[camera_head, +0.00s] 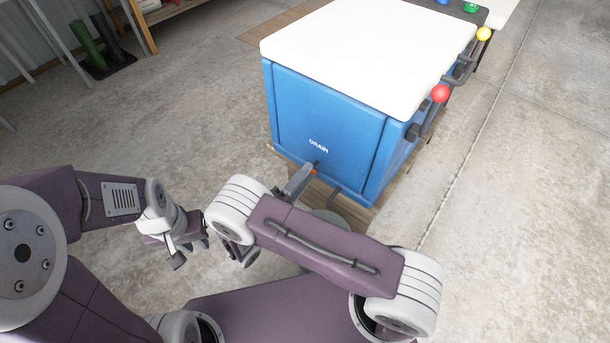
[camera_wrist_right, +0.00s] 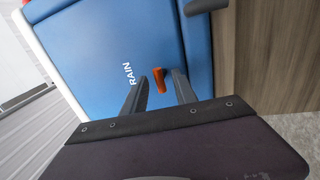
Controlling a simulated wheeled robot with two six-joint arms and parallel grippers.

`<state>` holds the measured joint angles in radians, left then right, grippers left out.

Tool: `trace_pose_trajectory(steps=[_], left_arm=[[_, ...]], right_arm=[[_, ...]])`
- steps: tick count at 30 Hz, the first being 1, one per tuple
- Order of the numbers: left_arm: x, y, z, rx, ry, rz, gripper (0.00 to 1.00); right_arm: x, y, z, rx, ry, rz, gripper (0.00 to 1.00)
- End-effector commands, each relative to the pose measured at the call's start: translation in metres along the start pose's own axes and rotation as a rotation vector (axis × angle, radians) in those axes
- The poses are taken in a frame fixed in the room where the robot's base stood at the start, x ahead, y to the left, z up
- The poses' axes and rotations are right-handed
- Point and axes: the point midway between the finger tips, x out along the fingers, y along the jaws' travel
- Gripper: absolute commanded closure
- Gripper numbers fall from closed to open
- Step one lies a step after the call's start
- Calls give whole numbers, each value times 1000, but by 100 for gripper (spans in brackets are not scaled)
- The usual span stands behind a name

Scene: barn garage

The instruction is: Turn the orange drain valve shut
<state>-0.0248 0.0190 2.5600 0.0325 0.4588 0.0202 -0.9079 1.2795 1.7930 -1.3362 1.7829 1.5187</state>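The blue box (camera_head: 330,125) has a white top and the word DRAIN on its near face. A small orange valve handle (camera_head: 314,171) shows low on that face, partly hidden behind my right gripper (camera_head: 300,181). In the right wrist view, the orange handle (camera_wrist_right: 160,80) appears between the two dark fingers of my right gripper (camera_wrist_right: 158,93). The fingers are apart, with space on both sides of the handle; I cannot tell how deep it sits between them. My left gripper (camera_head: 187,242) is low at the left, away from the box, with its fingers apart and empty.
A dark bent bar (camera_head: 350,200) sticks out low by the box's front. The box stands on a wooden base (camera_head: 385,215). Concrete floor (camera_head: 170,110) is open to the left.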

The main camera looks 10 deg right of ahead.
Motion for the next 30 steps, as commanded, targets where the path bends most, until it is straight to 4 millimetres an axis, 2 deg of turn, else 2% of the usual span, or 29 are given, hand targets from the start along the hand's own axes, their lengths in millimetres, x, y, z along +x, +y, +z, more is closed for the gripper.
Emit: trace_pose_trajectory(steps=[5,7,12,18,22,30], left_arm=[[-1,0,0,0,0,0,76],[-5,0,0,0,0,0,76],[-20,0,-2,0,0,0,76],[-27,0,-3,0,0,0,76],[-28,0,-3,0,0,0,76],[-27,0,-3,0,0,0,76]], right_arm=[[-1,1,0,-1,1,0,66],[-8,2,-1,-1,4,1,66],[-44,4,-1,1,6,1,66],[-81,2,0,1,3,1,66],[-90,0,0,0,1,0,66],[-91,0,0,0,0,0,66]])
